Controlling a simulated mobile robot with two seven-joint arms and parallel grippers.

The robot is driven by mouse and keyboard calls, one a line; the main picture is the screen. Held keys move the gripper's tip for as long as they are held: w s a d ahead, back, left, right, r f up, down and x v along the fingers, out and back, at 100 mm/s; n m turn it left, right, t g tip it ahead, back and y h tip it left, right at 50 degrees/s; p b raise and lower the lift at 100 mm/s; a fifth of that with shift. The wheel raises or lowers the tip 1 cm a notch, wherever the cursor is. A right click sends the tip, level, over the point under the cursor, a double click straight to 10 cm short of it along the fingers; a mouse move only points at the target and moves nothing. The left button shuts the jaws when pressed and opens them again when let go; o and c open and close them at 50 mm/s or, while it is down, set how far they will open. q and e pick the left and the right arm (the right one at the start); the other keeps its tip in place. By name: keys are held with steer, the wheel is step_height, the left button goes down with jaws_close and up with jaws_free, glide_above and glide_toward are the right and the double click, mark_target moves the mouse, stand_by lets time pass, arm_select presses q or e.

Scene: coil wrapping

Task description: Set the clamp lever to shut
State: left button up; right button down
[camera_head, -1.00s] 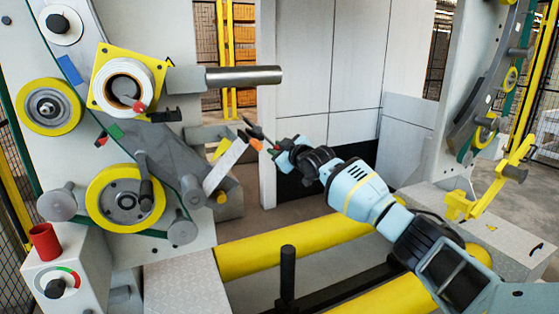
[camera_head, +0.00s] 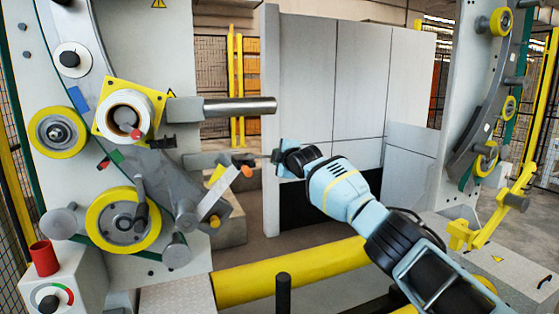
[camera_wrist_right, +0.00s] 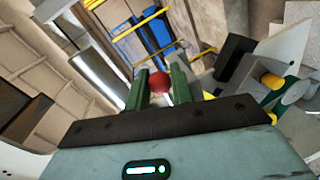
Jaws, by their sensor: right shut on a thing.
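My right gripper (camera_head: 271,157) reaches in from the right, in front of the left machine. In the right wrist view its two green fingers (camera_wrist_right: 159,88) are closed on a round red knob (camera_wrist_right: 159,82). I take the knob to be the end of the clamp lever. In the head view the fingers and knob are too small to make out, and a thin dark rod lies at the fingertips. My left gripper is not in view.
A bare metal shaft (camera_head: 240,106) sticks out above my right gripper. A yellow flange with a white hub (camera_head: 128,113) is on the left machine. A yellow roller (camera_head: 290,269) runs below. A tall grey cabinet (camera_head: 360,80) stands behind.

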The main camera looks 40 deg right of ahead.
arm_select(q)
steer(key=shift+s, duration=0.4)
arm_select(e)
steer(key=shift+r+n, duration=0.3)
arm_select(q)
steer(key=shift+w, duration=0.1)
arm_select(e)
steer(key=c, duration=1.3)
jaws_free()
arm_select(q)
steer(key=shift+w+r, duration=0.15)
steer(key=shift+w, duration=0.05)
arm_select(e)
steer(key=shift+o, duration=0.2)
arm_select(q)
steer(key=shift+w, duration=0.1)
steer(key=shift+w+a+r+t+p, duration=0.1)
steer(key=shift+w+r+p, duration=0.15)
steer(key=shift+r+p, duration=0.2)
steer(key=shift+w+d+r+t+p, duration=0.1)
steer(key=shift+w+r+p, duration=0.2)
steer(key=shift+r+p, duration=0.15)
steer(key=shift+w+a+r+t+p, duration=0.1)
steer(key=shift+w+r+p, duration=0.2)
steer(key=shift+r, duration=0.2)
arm_select(e)
steer(key=v, duration=0.7)
steer(key=shift+s, duration=0.4)
steer(key=shift+a, duration=0.1)
